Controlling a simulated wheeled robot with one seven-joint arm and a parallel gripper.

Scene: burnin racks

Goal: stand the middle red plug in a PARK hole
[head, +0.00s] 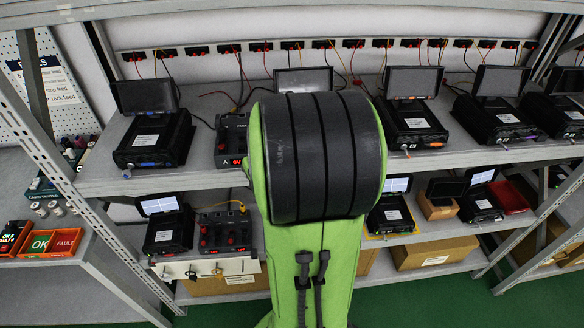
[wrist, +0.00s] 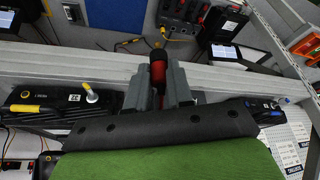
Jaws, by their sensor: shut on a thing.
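My gripper (wrist: 159,88) shows in the wrist view with its two grey jaws shut on a red plug (wrist: 158,73) with a dark end. The plug stands out beyond the jaws, and a grey shelf edge lies behind it. Beyond that edge is a dark unit (wrist: 190,14) with red plugs in it. In the head view a similar dark unit (head: 225,231) with red plugs and a yellow lead stands on the lower shelf, left of my arm. No PARK label is readable, and I cannot tell which holes are PARK. My gripper is hidden in the head view.
The upper shelf (head: 100,185) bears several black testers with raised screens, such as one at left (head: 153,139). Orange OK and FAULT bins (head: 54,243) are at far left. Cardboard boxes (head: 435,252) fill the bottom shelf. My green arm blocks the middle.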

